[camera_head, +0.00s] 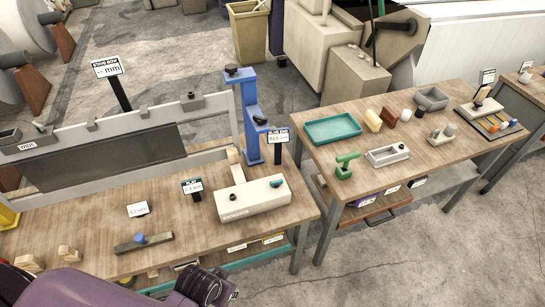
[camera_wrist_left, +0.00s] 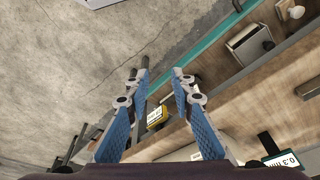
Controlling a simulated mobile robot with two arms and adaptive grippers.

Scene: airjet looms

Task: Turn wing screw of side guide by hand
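No part is plainly recognisable as the side guide's wing screw. On the left workbench (camera_head: 80,225), a dark flat bar (camera_head: 160,243) carries a small blue knob (camera_head: 139,238). A blue upright bracket (camera_head: 250,130) with a dark knob (camera_head: 231,69) on top stands at the end of a grey frame. My left gripper (camera_wrist_left: 157,75) shows in the left wrist view with its two blue fingers apart and nothing between them. It hangs over the floor beside a bench edge. In the head view only purple arm parts of mine show at the bottom left. My right gripper is not in view.
A white block (camera_head: 250,199) and several label stands occupy the left workbench. A second table (camera_head: 440,140) holds a green tray (camera_head: 332,129), a grey box (camera_head: 387,154) and small parts. A narrow floor gap separates the tables. Open floor (camera_head: 440,255) lies at the lower right.

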